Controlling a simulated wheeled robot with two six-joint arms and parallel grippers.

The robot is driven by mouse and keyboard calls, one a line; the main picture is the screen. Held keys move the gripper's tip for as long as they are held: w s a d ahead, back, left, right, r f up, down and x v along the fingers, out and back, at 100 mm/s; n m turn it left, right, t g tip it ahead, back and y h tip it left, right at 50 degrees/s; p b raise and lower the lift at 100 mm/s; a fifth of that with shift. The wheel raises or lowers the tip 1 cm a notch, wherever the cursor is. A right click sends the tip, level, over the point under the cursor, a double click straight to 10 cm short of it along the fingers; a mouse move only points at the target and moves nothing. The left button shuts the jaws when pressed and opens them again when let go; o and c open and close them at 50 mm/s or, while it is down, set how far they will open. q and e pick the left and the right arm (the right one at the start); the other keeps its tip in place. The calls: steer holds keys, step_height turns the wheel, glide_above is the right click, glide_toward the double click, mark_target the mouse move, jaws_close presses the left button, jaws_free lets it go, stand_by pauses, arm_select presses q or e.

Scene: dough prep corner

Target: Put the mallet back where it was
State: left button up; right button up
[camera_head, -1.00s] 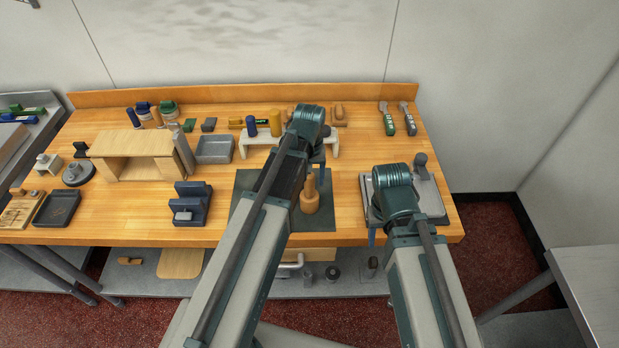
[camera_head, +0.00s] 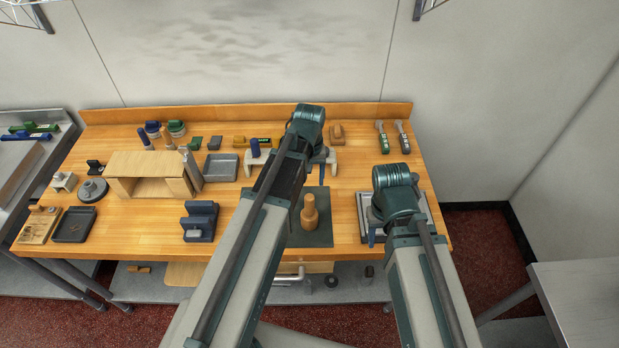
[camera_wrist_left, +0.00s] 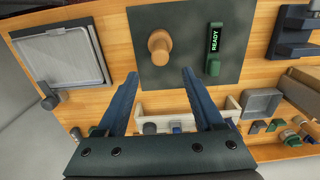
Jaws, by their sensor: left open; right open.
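The wooden mallet (camera_head: 309,213) stands upright on a dark green mat (camera_head: 322,238) near the bench's front edge. In the left wrist view the mallet (camera_wrist_left: 160,47) is on the mat (camera_wrist_left: 185,75), beside a green block marked READY (camera_wrist_left: 214,45). My left gripper (camera_head: 325,163) is above the bench, open and empty. Its two blue fingers (camera_wrist_left: 159,73) point towards the mallet without touching it. My right gripper (camera_head: 373,233) is open over the grey plate at the right; its own arm partly hides it.
A white rack (camera_head: 248,168) with a blue cylinder (camera_head: 255,148) stands behind the mat. A wooden shelf box (camera_head: 150,165), a dark blue block (camera_head: 199,222) and a grey tray (camera_head: 221,167) are to the left. The framed grey plate (camera_wrist_left: 65,57) lies beside the mat.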

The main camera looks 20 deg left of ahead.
arm_select(q)
steer(key=s+d+r+m+y, duration=0.1)
steer(key=s+d+m, duration=0.6)
steer(key=s+d, duration=0.3)
steer(key=s, duration=0.4)
steer(key=shift+s+d+r+p, duration=0.2)
steer(key=shift+d+r+p, duration=0.05)
steer(key=shift+r+p, duration=0.1)
arm_select(e)
steer(key=shift+r, duration=0.8)
arm_select(q)
step_height(320, 180, down, 16)
steer(key=b, duration=1.5)
steer(key=shift+r, duration=0.25)
arm_select(e)
step_height(320, 180, down, 16)
steer(key=shift+r, duration=0.25)
